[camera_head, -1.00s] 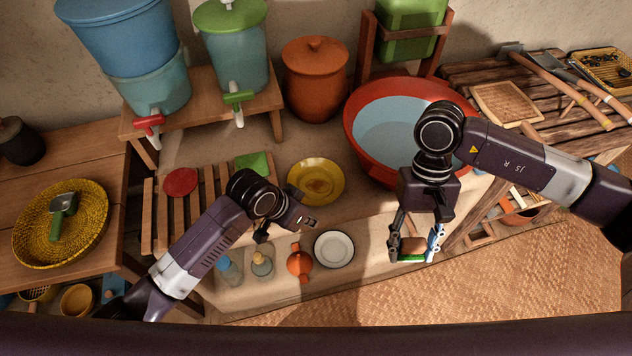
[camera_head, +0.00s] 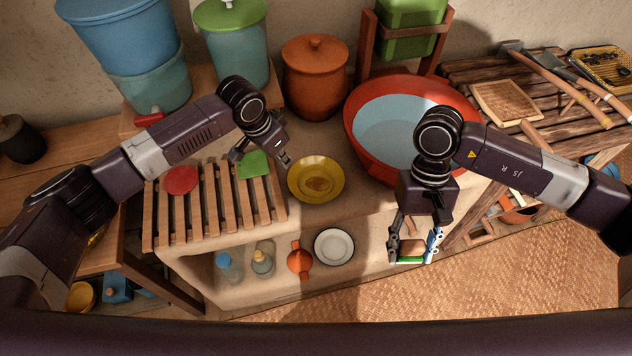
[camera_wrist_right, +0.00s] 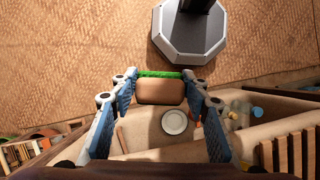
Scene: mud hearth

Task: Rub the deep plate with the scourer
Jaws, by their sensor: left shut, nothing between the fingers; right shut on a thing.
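The scourer (camera_head: 411,260), a brown block with a green layer, is between the fingers of my right gripper (camera_head: 412,254). My right gripper is shut on it and holds it in the air, below the red basin in the picture. In the right wrist view the scourer (camera_wrist_right: 160,91) shows its brown face, with the green layer along its far edge. A yellow deep plate (camera_head: 334,171) with a brown patch inside lies on the mud ledge, left of the basin. My left gripper (camera_head: 284,158) is shut and empty, just left of this plate and above the slatted rack.
The slatted rack (camera_head: 210,218) bears a red disc (camera_head: 181,180) and a green pad (camera_head: 253,164). A red basin (camera_head: 461,101) of water stands right of the plate. A white plate (camera_head: 333,246), an orange vessel (camera_head: 300,260) and two bottles stand on the lower shelf.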

